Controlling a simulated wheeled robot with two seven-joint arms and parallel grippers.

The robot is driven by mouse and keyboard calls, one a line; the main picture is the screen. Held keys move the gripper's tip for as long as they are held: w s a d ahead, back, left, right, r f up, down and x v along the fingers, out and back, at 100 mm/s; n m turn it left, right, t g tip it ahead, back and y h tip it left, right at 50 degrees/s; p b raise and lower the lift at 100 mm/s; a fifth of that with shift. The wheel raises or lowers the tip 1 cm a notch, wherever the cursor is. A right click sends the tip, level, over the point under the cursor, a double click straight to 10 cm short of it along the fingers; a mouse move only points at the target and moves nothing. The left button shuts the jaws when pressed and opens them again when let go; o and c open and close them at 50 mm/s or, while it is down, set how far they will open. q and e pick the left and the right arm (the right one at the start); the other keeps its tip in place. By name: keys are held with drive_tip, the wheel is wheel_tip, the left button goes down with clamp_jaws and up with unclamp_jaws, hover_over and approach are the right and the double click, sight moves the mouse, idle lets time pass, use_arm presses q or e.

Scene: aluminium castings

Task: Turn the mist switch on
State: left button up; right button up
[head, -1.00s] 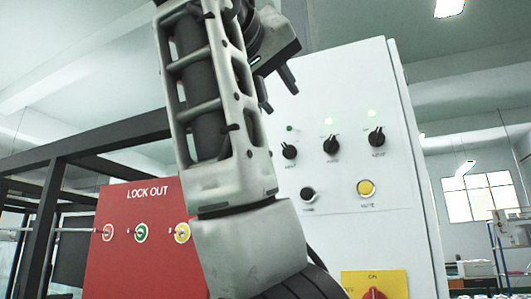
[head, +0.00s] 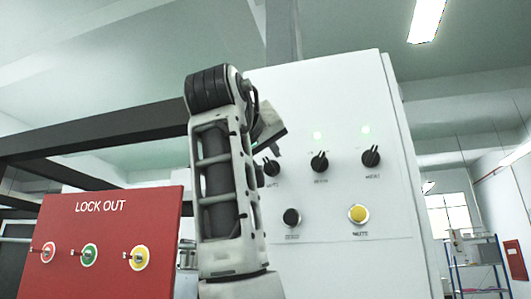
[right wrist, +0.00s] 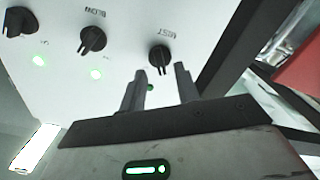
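The mist switch (right wrist: 159,58) is a black rotary knob on a white control panel. In the head view the knob (head: 271,168) shows just below my right gripper (head: 274,147). In the right wrist view the gripper (right wrist: 161,71) is open and empty. Its two fingers are apart, with their tips beside the knob's lower edge in the picture; I cannot tell whether they touch it. A small dark green lamp (right wrist: 150,87) shows between the fingers and looks unlit. My left gripper is out of view.
The blow knob (right wrist: 93,40) and another black knob (head: 371,156) are alongside, with bright green lamps. Below are a black button (head: 292,217) and a yellow button (head: 358,214). A red lock-out board (head: 100,245) stands left. A dark frame (head: 90,135) runs behind.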

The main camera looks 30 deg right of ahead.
sight(271, 167)
drive_tip(key=shift+x, duration=1.2)
clamp_jaws()
drive_tip(key=m, duration=0.5)
drive_tip(key=shift+m, duration=0.4)
drive_tip(key=m, duration=0.5)
drive_tip(key=shift+s+d+m, duration=0.1)
drive_tip(key=shift+m, duration=0.6)
